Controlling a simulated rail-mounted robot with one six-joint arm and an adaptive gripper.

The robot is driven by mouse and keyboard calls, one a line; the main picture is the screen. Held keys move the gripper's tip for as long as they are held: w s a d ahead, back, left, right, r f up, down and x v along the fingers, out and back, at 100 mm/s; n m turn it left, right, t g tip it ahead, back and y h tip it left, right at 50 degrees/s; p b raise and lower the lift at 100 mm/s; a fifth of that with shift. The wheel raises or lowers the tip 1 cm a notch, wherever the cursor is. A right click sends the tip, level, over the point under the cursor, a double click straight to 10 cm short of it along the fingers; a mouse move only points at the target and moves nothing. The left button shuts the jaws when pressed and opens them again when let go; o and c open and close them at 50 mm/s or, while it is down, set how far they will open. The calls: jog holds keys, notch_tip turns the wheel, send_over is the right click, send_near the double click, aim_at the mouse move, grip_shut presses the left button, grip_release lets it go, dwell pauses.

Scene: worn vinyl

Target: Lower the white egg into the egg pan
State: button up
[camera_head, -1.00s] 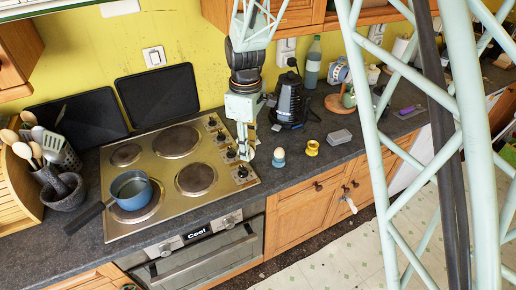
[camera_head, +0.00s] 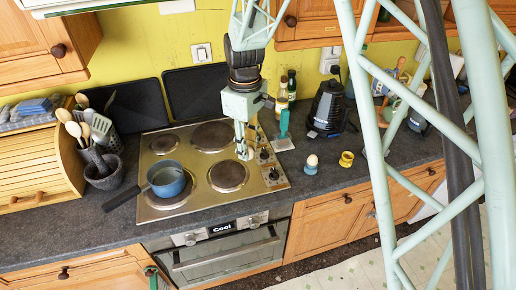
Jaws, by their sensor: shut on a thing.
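The egg pan (camera_head: 168,184) is a small blue saucepan with a dark handle pointing to the front left. It sits on the front left hotplate. My gripper (camera_head: 245,152) points down above the right part of the hob, to the right of the pan and apart from it. It is shut on a small pale thing, which I take to be the white egg; the fingers hide most of it. A cream-coloured egg (camera_head: 312,160) stands in a blue egg cup (camera_head: 311,169) on the counter right of the hob. The inside of the pan is barely visible.
A yellow egg cup (camera_head: 347,159), seemingly empty, stands right of the blue one. A teal brush-like thing (camera_head: 284,124), bottles (camera_head: 282,101) and a dark appliance (camera_head: 328,105) stand behind.

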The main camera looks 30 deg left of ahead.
jog(key=s+a+p, duration=0.1)
jog(key=s+a, duration=0.5)
jog(key=a, duration=0.6)
jog(key=s+a+p, duration=0.1)
jog(key=s+a, duration=0.6)
jog(key=a, duration=0.6)
jog(key=shift+s+f+p, duration=0.2)
jog(key=shift+f+p, duration=0.05)
jog(key=shift+p, duration=0.15)
jog(key=shift+d+f, duration=0.1)
jog(key=shift+f, duration=0.1)
dwell(0.5)
notch_tip(320, 180, down, 7)
jog(key=b, duration=0.3)
dwell(1.7)
jog(key=shift+f+b, duration=0.55)
jog(key=shift+f, duration=0.05)
dwell(1.5)
